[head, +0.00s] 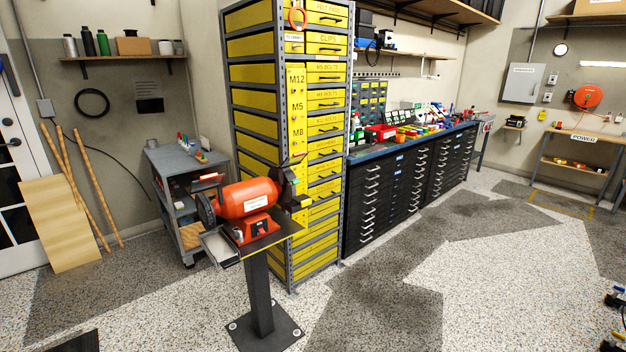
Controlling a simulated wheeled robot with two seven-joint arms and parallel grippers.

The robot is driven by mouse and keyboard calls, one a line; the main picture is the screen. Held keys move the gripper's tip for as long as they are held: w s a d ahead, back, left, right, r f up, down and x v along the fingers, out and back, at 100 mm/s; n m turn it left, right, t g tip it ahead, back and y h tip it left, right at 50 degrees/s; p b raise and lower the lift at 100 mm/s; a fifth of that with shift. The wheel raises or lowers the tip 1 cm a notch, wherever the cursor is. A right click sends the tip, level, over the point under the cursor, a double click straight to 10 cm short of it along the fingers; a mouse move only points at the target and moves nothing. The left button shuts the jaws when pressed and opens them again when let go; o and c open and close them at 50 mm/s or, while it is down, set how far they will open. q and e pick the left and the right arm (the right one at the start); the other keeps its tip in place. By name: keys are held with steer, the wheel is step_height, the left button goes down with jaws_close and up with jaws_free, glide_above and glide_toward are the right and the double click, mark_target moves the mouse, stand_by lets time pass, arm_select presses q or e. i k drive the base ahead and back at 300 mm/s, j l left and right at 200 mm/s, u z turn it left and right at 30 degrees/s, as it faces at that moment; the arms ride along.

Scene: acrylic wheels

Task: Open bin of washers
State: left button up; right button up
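A tall grey rack (235,95) holds stacked yellow bins in the middle of the head view. The front bins carry dark handles and labels, among them a clips bin (324,37) and several bolt bins (324,93). The bin below the bolt bins (325,144) has a label too small to read surely, so I cannot tell which bin holds washers. The bin fronts I can see look shut. The lower bins are partly hidden behind the bench grinder.
An orange bench grinder (247,195) on a dark pedestal (260,290) stands in front of the rack. A grey cart (185,170) is to its left. Black drawer cabinets (400,195) with a cluttered top run along the right. The speckled floor (490,265) at right is largely clear.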

mark_target(317, 149)
steer(key=i+l+z, duration=0.15)
steer(key=i+z, duration=0.25)
steer(key=i+l+z, duration=0.1)
steer(key=i+z, duration=0.65)
steer(key=k+j, duration=0.05)
steer(key=k, duration=0.05)
